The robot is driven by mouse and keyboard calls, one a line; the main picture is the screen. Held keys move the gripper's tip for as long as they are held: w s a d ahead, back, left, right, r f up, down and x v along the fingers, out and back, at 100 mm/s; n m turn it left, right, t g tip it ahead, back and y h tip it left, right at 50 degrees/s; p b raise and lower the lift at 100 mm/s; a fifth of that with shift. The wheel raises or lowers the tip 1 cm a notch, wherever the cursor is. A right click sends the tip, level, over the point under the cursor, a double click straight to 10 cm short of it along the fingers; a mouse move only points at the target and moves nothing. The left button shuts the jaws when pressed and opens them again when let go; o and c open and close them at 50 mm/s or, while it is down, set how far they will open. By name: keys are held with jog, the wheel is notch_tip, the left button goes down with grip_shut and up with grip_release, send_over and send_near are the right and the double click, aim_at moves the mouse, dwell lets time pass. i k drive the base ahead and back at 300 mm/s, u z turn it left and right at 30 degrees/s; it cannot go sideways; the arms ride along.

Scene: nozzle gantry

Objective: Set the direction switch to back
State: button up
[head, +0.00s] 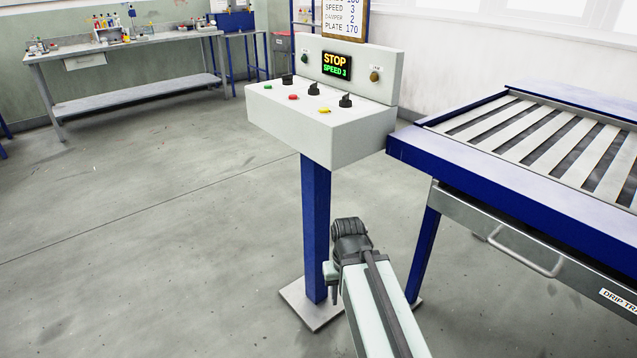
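A white control console (320,137) stands on a blue post (316,220). Its top carries three black knobs: a left one (287,80), a middle one (313,89) and a right one (345,101). I cannot tell which is the direction switch or how it is set; no labels are readable there. My gripper (334,288) is at the end of my arm, below the console, in front of the post and apart from the knobs. Its fingers are mostly hidden, so I cannot tell its opening.
Green (267,87), red (293,97) and yellow (324,110) buttons sit in front of the knobs. A blue-framed slatted table (411,150) with a drawer handle (527,256) stands close on the right. A workbench (130,47) is at back left. The floor left of the console is clear.

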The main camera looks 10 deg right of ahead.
aim_at(344, 102)
jog(key=u, duration=2.45)
jog(key=k, duration=0.65)
jog(key=z, duration=0.8)
jog(key=i, duration=1)
jog(key=z, duration=0.05)
